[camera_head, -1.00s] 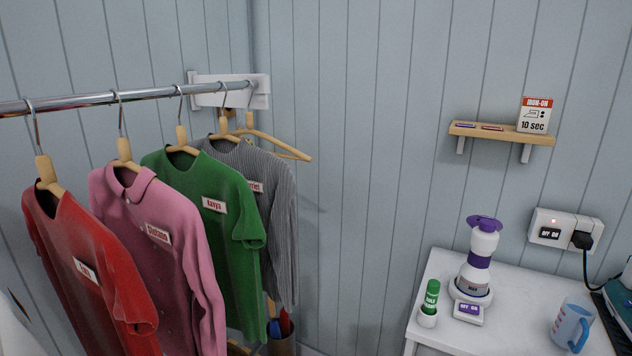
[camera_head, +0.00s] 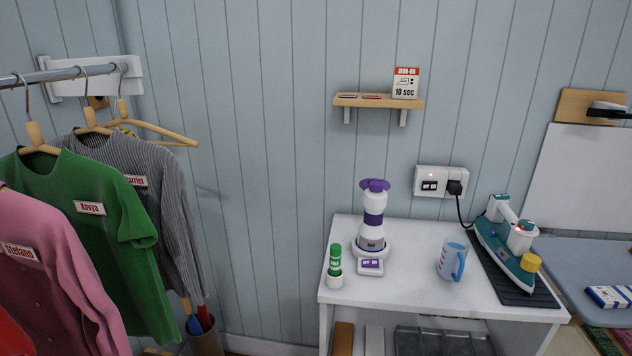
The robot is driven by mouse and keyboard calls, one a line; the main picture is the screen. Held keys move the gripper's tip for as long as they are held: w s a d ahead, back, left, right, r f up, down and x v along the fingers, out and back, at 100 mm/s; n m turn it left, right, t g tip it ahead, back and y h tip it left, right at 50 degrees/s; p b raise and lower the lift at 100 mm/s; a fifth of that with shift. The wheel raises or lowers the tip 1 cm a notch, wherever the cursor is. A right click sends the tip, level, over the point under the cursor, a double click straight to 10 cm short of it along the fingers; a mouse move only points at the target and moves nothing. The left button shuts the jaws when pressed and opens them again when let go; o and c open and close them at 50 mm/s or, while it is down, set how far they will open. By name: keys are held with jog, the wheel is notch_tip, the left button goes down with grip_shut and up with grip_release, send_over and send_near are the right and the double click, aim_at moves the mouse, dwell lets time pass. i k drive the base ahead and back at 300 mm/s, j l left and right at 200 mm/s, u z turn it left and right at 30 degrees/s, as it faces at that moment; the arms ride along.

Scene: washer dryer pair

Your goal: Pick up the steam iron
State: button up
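The steam iron (camera_head: 506,245) is teal and white with a yellow cap at its near right end. It rests on a dark ribbed mat (camera_head: 541,298) at the right end of a white table. A black cord (camera_head: 463,210) runs from the wall socket (camera_head: 428,181) toward the iron. My gripper is not in view.
A blue jug (camera_head: 452,260) stands just left of the iron. A blue ironing board (camera_head: 590,262) is at right. Shirts hang from a rail at left.

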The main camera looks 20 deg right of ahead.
aim_at(507, 249)
jog(key=z, duration=1.95)
jog(key=j+u, duration=0.2)
jog(key=j, duration=0.25)
jog(key=i+j+u, duration=0.2)
jog(key=j, duration=0.2)
jog(key=j+u, duration=0.25)
jog(key=j, duration=0.2)
jog(key=i+j+u, duration=0.2)
jog(key=i+j, duration=0.05)
jog(key=j, duration=0.1)
